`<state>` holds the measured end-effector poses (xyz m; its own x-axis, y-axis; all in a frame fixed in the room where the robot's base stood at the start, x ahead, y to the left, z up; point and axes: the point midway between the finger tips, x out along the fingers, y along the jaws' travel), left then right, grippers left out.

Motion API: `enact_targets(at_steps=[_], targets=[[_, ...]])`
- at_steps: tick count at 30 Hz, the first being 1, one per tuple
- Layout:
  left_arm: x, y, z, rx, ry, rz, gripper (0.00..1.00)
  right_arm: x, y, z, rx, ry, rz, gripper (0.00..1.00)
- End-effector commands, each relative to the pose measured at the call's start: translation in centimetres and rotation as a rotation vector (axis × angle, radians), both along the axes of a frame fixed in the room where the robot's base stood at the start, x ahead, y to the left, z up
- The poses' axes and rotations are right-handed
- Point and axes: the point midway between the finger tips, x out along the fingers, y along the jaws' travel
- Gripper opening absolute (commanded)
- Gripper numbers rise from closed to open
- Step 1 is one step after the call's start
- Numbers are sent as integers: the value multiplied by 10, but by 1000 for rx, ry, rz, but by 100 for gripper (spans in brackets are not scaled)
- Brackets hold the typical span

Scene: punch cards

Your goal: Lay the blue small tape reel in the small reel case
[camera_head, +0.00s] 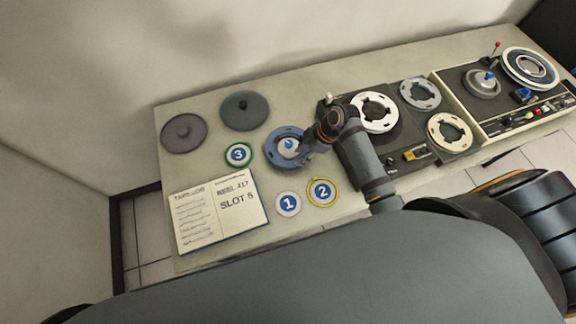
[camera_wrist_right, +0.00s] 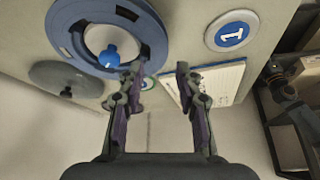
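A blue slotted reel (camera_head: 273,158) lies on the table, with a pale round hub and a blue knob at its middle. It also shows in the right wrist view (camera_wrist_right: 68,38). My right gripper (camera_head: 306,152) is at the reel's right side. In the right wrist view its fingers (camera_wrist_right: 155,70) are apart with nothing between them; the left fingertip is close to the reel's rim, and I cannot tell whether it touches. A purple-grey disc (camera_head: 184,133) and a dark grey disc (camera_head: 245,112), each with a knob, lie to the left. I cannot tell which is the small reel case. My left gripper is out of view.
Round badges numbered 1 (camera_head: 288,204), 2 (camera_head: 322,192) and 3 (camera_head: 239,155) lie near the reel. Tape machines (camera_head: 505,100) with several reels fill the right side.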

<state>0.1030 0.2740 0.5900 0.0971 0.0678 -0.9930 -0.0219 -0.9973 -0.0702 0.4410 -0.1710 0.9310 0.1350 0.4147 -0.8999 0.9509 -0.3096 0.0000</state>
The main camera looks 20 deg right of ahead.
Motion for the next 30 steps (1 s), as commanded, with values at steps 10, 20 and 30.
enact_targets(at_steps=[10, 20, 30], targets=[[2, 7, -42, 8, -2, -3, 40, 6, 20, -46, 1, 1, 0, 35], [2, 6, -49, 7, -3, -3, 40, 9, 27, -61, -1, 0, 0, 35], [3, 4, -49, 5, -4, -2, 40, 9, 27, -61, -1, 0, 0, 22]])
